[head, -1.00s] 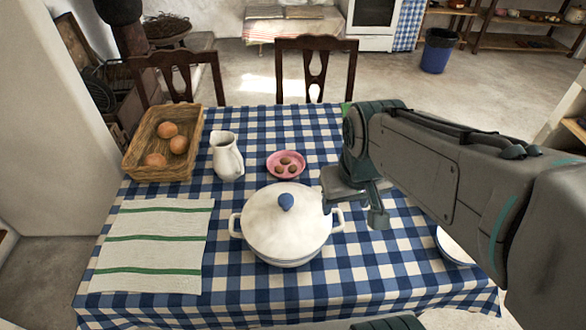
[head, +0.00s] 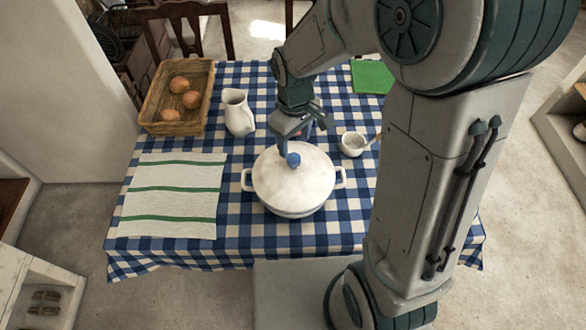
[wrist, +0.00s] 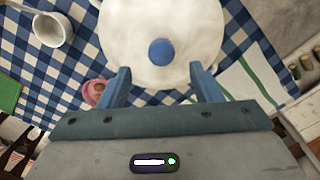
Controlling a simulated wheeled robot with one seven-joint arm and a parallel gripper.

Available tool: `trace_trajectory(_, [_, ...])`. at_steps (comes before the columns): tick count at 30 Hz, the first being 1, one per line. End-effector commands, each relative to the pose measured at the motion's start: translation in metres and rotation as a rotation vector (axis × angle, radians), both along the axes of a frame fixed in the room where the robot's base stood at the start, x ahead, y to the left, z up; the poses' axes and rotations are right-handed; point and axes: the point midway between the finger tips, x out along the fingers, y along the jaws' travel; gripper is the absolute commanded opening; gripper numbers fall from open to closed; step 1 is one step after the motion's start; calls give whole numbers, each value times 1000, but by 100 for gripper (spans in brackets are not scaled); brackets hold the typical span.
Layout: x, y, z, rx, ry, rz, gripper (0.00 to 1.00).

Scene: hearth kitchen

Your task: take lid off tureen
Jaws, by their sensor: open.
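The white tureen (head: 290,210) stands on the checked tablecloth, with its two side handles showing. Its white lid (head: 305,185) sits on top, with a round blue knob (head: 293,160) in the middle. My gripper (head: 290,142) is open and empty, above the lid and just behind the knob in the head view. In the wrist view the knob (wrist: 162,52) lies centred a little beyond my two fingertips (wrist: 157,72), and the lid (wrist: 130,30) fills the upper middle. The fingers are not around the knob in the wrist view.
A white pitcher (head: 238,113) and a basket (head: 200,75) of eggs stand left of my gripper. A striped cloth (head: 172,205) lies left of the tureen. A white cup (head: 353,146) stands right, and a green mat (head: 372,77) lies behind it. The pink bowl (wrist: 95,91) is mostly hidden.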

Motion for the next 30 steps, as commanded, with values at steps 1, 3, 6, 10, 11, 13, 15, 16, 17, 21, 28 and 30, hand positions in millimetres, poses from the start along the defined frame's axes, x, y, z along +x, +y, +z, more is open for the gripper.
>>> trace_trajectory(1, [0, 0, -8, -1, 4, 0, 58])
trace_trajectory(3, [0, 0, -16, -1, 2, 0, 58])
trace_trajectory(6, [0, 0, -22, 1, -1, 0, 58])
trace_trajectory(10, [0, 1, -28, 0, 1, 0, 58])
trace_trajectory(11, [0, 1, -31, 0, 1, 0, 58])
trace_trajectory(13, [-1, 2, -38, -1, 4, 0, 58])
trace_trajectory(15, [-1, 2, -47, -1, 4, 0, 58])
trace_trajectory(16, [-1, 2, -51, -1, 5, 0, 58])
trace_trajectory(17, [-1, 3, -54, -1, 4, 0, 58])
trace_trajectory(21, [0, 2, -70, 0, 1, -1, 58])
trace_trajectory(28, [0, 2, -76, 0, -1, -1, 58])
trace_trajectory(30, [0, 2, -76, 1, -2, -1, 58])
